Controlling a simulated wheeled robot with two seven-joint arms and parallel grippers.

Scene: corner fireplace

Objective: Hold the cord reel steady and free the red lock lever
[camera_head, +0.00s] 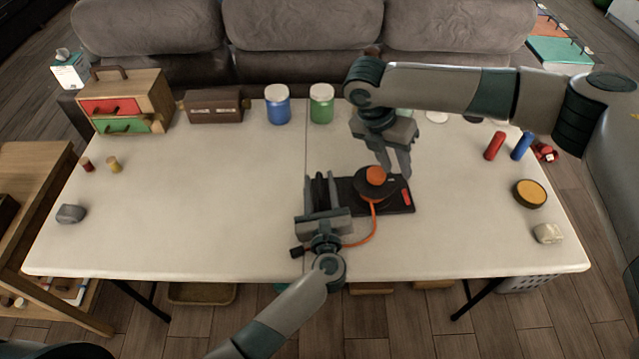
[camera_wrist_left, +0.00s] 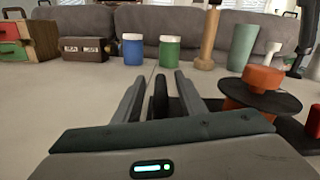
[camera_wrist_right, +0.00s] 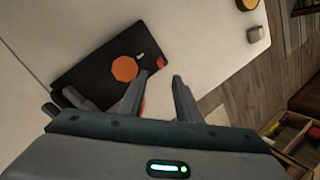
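The cord reel (camera_head: 361,191) is a dark disc with an orange hub (camera_head: 376,175), on a black base plate (camera_head: 397,209). The red lock lever (camera_head: 406,197) lies at the plate's right end; it shows small in the right wrist view (camera_wrist_right: 160,62). An orange cord (camera_head: 374,225) runs from the reel to a black plug near my left wrist. My left gripper (camera_head: 321,180) is open, its fingers either side of a black upright post (camera_wrist_left: 160,92) at the plate's left end, with gaps showing. My right gripper (camera_head: 397,172) is open and empty, above and behind the reel's right side.
A blue jar (camera_head: 277,105), a green jar (camera_head: 321,104) and a brown box (camera_head: 213,106) line the back. A small drawer chest (camera_head: 151,97) stands back left. Red and blue cylinders, a yellow-topped disc (camera_head: 530,194) and a stone lie right. The table's left-middle is clear.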

